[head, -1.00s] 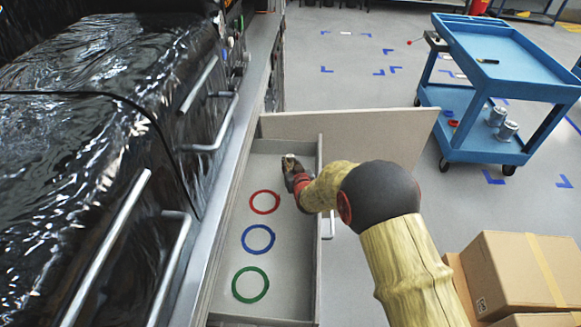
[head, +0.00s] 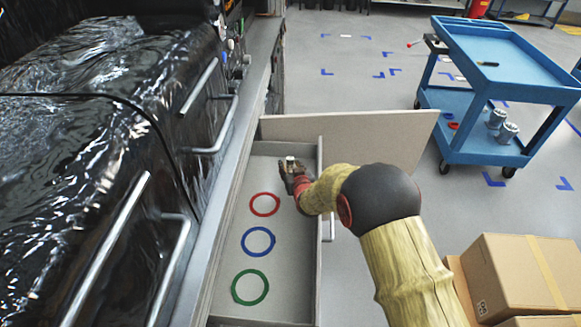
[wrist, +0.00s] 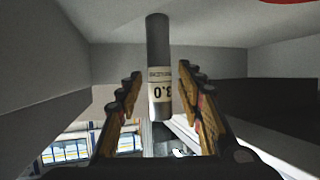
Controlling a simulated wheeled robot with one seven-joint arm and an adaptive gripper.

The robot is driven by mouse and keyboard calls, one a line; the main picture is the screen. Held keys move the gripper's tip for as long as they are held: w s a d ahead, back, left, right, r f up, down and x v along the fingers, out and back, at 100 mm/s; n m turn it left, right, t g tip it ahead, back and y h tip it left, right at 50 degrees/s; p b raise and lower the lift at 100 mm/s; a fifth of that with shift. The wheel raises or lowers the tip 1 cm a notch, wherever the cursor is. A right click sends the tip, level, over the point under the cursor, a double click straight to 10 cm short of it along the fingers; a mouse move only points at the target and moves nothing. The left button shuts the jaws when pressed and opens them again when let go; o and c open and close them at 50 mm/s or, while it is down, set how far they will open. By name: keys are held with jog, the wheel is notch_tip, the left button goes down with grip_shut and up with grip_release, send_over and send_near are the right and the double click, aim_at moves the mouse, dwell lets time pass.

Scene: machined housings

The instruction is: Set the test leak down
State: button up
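The test leak is a slim grey cylinder with a white label reading 0.3, upside down in the wrist view (wrist: 159,60). It stands upright on the drawer floor, its far end meeting that pale surface. My gripper (head: 290,164) is low in the far end of the open drawer (head: 284,147). In the wrist view my gripper (wrist: 160,90) is open, with one finger on each side of the test leak and a visible gap at both. In the head view only a small pale top of the test leak shows between the fingers.
A red ring (head: 265,204), a blue ring (head: 258,241) and a green ring (head: 250,287) mark the drawer floor, nearer than my gripper. Drawer walls stand close around my gripper. A blue cart (head: 490,100) and cardboard boxes (head: 520,275) are at right.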

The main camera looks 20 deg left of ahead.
jog(key=p+v, duration=0.2)
jog(key=v, duration=0.5)
jog(key=shift+s+r, duration=0.2)
jog(key=shift+r, duration=0.05)
jog(key=shift+d, duration=0.15)
jog(key=d+r+m+h, duration=0.1)
jog(key=d+r+h, duration=0.1)
jog(key=d+r, duration=0.95)
jog(key=s+d+r+m+g+h, duration=0.2)
jog(key=s+d+r, duration=0.5)
jog(key=d+r, duration=0.4)
jog(key=s+d+r+m+g+h, duration=0.1)
jog(key=s+d, duration=0.4)
jog(key=s, duration=0.4)
jog(key=s+d+r+m+g+h, duration=0.1)
jog(key=s+d, duration=0.5)
jog(key=s, duration=0.4)
jog(key=s+d+r+m+g+h, duration=0.1)
jog(key=s+d+g, duration=0.1)
jog(key=s+d, duration=0.4)
jog(key=s, duration=0.4)
jog(key=shift+r, duration=0.15)
jog(key=shift+d, duration=0.1)
